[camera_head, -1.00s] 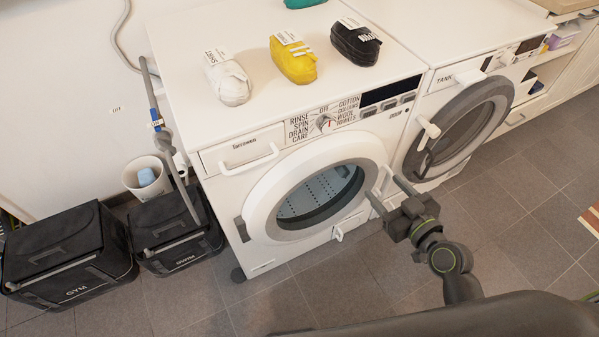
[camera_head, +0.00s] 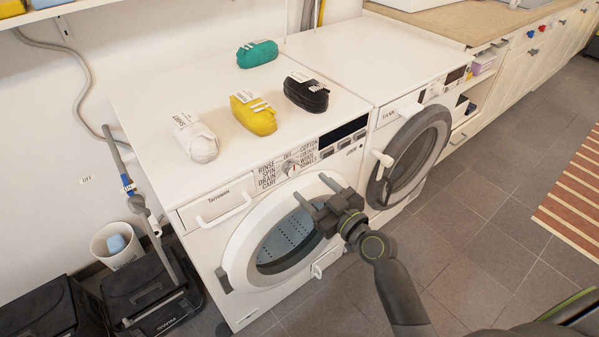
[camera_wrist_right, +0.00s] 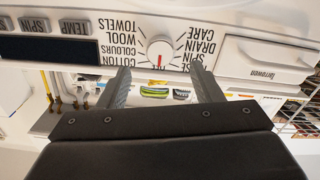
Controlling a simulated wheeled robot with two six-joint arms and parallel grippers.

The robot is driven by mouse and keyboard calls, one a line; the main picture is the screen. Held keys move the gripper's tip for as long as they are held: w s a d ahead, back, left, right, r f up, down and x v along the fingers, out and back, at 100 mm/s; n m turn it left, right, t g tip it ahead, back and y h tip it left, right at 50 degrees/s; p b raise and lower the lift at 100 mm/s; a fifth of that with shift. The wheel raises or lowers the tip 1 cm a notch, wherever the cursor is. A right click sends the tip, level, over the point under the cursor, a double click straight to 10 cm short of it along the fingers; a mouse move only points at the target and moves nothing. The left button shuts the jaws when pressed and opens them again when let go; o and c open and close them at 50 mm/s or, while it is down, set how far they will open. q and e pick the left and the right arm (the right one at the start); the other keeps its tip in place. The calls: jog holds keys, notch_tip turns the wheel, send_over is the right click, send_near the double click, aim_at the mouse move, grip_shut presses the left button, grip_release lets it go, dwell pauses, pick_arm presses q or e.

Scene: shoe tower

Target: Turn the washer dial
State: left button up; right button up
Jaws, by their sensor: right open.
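The washer dial (camera_head: 290,168) is a round white knob with a red mark on the front panel of the left washer (camera_head: 190,228). Programme words surround it. It shows upside down in the right wrist view (camera_wrist_right: 160,49), where its red mark points at the partly hidden "OFF" label. My right gripper (camera_head: 312,188) is open and empty, in front of the panel, a little below and right of the dial in the head view. In the wrist view its two fingers (camera_wrist_right: 160,70) frame the dial from either side, apart from it. My left gripper is not in view.
White, yellow (camera_head: 254,114), black and green bundles lie on the washer top. A second machine (camera_head: 412,152) stands to the right, its door ajar. The left washer's round door (camera_head: 238,250) lies below the panel. Dark bags and a white bin (camera_head: 118,247) stand at left.

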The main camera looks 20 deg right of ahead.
aim_at(294, 172)
jog(key=x, duration=0.6)
jog(key=c, duration=1)
